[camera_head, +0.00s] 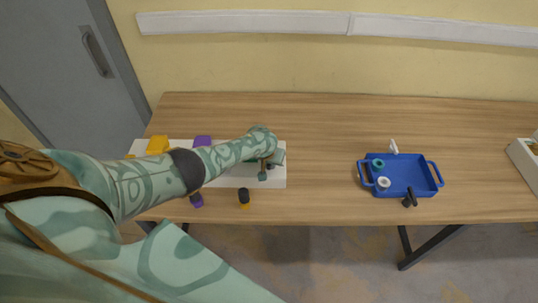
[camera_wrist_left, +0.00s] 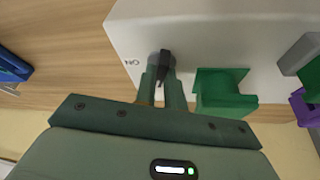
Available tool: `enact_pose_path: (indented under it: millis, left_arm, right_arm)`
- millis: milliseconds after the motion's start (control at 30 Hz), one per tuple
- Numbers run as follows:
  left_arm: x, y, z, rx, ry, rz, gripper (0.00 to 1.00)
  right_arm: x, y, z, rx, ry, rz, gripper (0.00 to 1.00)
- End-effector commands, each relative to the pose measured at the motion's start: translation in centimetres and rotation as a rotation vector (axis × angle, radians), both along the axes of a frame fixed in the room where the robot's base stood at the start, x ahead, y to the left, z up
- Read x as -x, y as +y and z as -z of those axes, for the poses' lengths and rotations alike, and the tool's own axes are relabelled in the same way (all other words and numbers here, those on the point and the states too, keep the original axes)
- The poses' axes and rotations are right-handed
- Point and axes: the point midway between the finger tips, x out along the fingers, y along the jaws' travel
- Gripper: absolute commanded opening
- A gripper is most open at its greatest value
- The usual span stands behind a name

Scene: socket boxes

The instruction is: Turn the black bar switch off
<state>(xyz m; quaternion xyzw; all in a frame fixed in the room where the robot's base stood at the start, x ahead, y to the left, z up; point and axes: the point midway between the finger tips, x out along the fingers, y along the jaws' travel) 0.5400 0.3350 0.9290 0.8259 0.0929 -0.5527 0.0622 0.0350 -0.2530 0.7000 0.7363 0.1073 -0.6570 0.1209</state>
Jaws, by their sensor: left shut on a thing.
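The black bar switch (camera_wrist_left: 164,66) sits on a white socket box (camera_wrist_left: 225,30), which also shows in the head view (camera_head: 225,182). The bar points up and down in the left wrist view, and an "ON" mark is printed to its left. My left gripper (camera_wrist_left: 163,90) is shut on the bar, with one finger on each side of it. In the head view my left gripper (camera_head: 264,168) is over the right end of the box, and the switch itself cannot be made out there. My right gripper is in neither view.
A green block (camera_wrist_left: 222,95) stands on the box close to the gripper. Small dark and purple pieces (camera_head: 244,196) lie along the table's front edge. A blue tray (camera_head: 410,172) holding items is to the right, with free tabletop (camera_head: 325,150) between.

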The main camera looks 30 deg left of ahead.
Motion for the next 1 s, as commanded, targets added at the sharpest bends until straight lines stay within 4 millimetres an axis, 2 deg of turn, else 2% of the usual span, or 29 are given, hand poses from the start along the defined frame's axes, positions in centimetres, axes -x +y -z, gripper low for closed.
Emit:
enact_pose_path:
  millis: [100,500,1000]
  left_arm:
    - [-0.06,-0.22,-0.18,0.002,0.000,-0.092,0.00]
    - [-0.16,-0.24,-0.04,0.001,-0.001,-0.300,0.00]
    - [-0.17,-0.20,-0.02,0.000,-0.001,-0.343,0.00]
  right_arm:
    - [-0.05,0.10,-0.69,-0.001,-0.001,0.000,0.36]
    - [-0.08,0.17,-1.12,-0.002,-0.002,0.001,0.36]
    - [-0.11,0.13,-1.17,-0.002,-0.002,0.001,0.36]
